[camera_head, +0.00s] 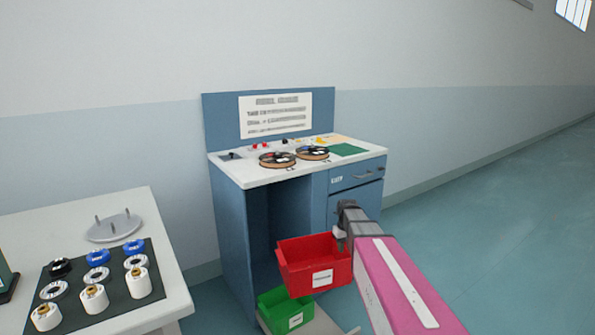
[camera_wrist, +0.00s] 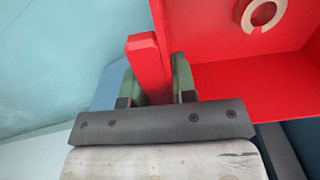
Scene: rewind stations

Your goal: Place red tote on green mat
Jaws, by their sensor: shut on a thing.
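The red tote (camera_head: 314,265) hangs in the air in front of the blue workstation, with a white label on its front. My gripper (camera_head: 343,225) is at its right rim. In the wrist view my gripper (camera_wrist: 158,85) is shut on a red upright part of the tote, and the red tote's inside (camera_wrist: 235,60) shows with a pale ring-shaped thing in it. The green mat (camera_head: 347,150) lies flat on the right part of the workstation's white top, higher than the tote. Its surface looks bare.
A green tote (camera_head: 286,312) stands low beneath the red one. Two dark reels (camera_head: 312,153) lie on the workstation top (camera_head: 255,177), left of the mat. A table at the left holds a dark mat (camera_head: 112,300) with several spools and rings. Open floor (camera_head: 480,220) lies right.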

